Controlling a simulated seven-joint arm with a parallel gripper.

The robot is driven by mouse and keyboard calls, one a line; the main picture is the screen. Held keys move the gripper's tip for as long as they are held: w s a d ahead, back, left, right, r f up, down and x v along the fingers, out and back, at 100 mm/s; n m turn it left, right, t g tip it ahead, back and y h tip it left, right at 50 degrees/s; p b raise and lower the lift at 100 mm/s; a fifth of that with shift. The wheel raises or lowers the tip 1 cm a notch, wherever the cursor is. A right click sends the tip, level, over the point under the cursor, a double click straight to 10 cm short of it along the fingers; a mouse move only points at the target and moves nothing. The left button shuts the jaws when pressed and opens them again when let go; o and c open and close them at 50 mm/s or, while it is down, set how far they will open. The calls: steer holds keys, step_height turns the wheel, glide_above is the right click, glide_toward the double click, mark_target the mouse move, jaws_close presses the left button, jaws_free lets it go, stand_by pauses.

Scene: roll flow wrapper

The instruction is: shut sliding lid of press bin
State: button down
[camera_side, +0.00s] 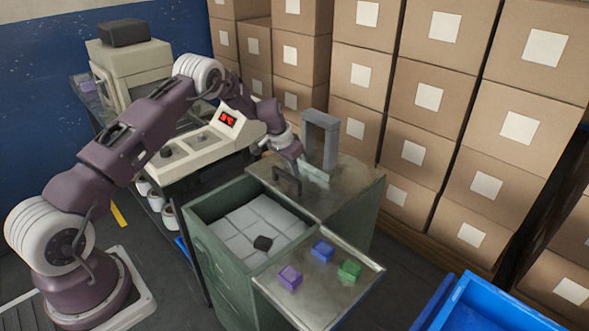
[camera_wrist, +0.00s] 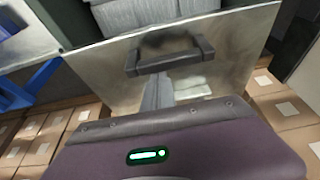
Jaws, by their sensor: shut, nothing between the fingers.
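The press bin (camera_side: 220,271) is a green cabinet whose open top shows pale blocks and one dark piece inside. Its metal sliding lid (camera_side: 345,185) lies over the far right part, leaving the near left part uncovered. A dark bar handle (camera_side: 288,180) stands on the lid; it also shows in the wrist view (camera_wrist: 170,57). My gripper (camera_side: 318,174) is shut and empty, low over the lid on the far side of the handle. In the wrist view my gripper (camera_wrist: 158,90) points toward the handle; whether they touch I cannot tell.
A metal side shelf (camera_side: 323,296) at the bin's front right holds purple, blue and green pieces. A grey upright frame (camera_side: 320,138) stands behind my gripper. Stacked cartons (camera_side: 420,100) line the back. A beige machine (camera_side: 205,142) stands left, and a blue crate (camera_side: 500,306) lies front right.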

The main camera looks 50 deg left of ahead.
steer(key=s, duration=2.6)
steer(key=shift+s, duration=0.35)
